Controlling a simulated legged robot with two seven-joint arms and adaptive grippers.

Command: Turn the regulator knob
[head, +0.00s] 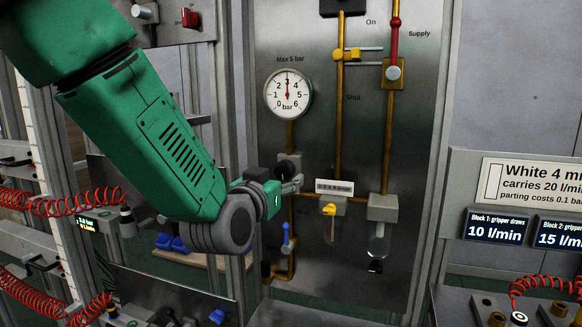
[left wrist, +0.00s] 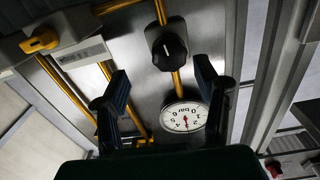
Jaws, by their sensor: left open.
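The regulator knob (left wrist: 169,50) is black with a pale mark, on the steel panel in the left wrist view. In the head view, a dark knob (head: 288,160) shows just behind my left gripper, partly hidden by it. My left gripper (head: 296,184) is open at the panel, below the gauge. In the left wrist view its two fingers (left wrist: 163,85) stand apart, with the knob beyond the gap between them; whether they touch it I cannot tell. The round pressure gauge (head: 288,95) has its needle near 3; it also shows in the left wrist view (left wrist: 184,117). My right gripper is not in view.
Brass pipes (head: 340,110) run down the panel (head: 415,130). A yellow valve handle (head: 329,209) and a small pale label plate (head: 334,187) sit right of my gripper. A blue-handled valve (head: 287,240) is below it. A metal frame post (head: 230,90) stands left of the panel.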

